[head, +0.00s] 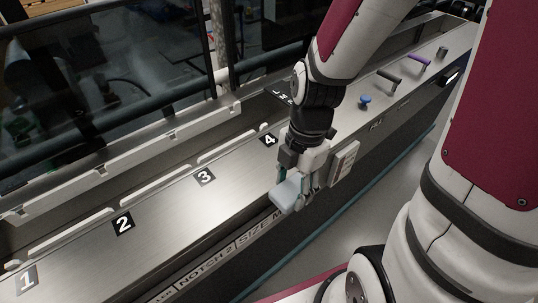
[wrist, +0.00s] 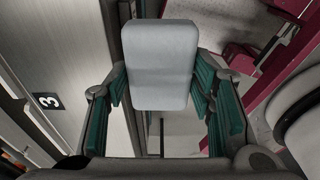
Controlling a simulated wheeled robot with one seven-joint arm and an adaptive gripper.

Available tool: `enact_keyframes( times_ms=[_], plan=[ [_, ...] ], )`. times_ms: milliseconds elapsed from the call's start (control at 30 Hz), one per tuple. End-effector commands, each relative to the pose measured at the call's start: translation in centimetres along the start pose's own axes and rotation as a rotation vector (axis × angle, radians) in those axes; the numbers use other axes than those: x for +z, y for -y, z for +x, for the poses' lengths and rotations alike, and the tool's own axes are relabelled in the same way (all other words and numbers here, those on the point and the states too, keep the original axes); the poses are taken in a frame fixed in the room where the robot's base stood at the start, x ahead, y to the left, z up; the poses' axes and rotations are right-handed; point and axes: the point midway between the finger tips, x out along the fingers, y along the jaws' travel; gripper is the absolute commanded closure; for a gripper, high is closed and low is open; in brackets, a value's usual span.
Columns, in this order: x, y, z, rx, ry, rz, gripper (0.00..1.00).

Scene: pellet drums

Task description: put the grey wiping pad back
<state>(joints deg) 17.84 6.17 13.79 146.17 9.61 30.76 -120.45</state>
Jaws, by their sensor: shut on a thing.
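The grey wiping pad (wrist: 160,62) is a pale, rounded block, held between the teal-lined fingers of my gripper (wrist: 160,95) in the wrist view. In the head view the pad (head: 285,194) shows at my gripper (head: 296,190), near the front edge of the metal counter, to the right of the number 3 label and below the number 4 label. My gripper is shut on the pad. I cannot tell from these views whether the pad touches the counter edge.
The long metal counter (head: 160,230) carries number labels, including 3 (head: 204,177) and 4 (head: 269,140). Farther along stand a blue knob (head: 364,102), a black handle (head: 389,77) and a purple handle (head: 420,60). A pale box (head: 344,163) is on the counter's front, beside my gripper.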

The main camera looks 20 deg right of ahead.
Motion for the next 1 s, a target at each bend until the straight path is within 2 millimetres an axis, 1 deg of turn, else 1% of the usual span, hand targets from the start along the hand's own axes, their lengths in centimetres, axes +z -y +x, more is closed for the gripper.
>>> enact_keyframes(
  times_ms=[33, 200, 267, 467, 700, 800, 900, 1000],
  plan=[
    [0.3, -0.8, 0.4, 0.002, 0.001, 0.001, 0.81],
    [0.6, -1.6, 0.4, 0.003, 0.001, 0.000, 0.81],
    [0.8, -2.3, 0.3, -0.001, -0.002, 0.000, 0.81],
    [2.0, -5.5, 0.4, -0.001, -0.002, -0.001, 0.81],
    [3.9, -10.4, 0.7, 0.000, -0.002, -0.002, 0.81],
    [4.6, -12.1, 0.8, -0.002, -0.002, -0.001, 0.81],
    [5.0, -13.2, 0.8, 0.000, -0.001, 0.000, 0.81],
    [5.2, -13.6, 0.9, -0.002, -0.002, 0.000, 0.81]
  ],
)
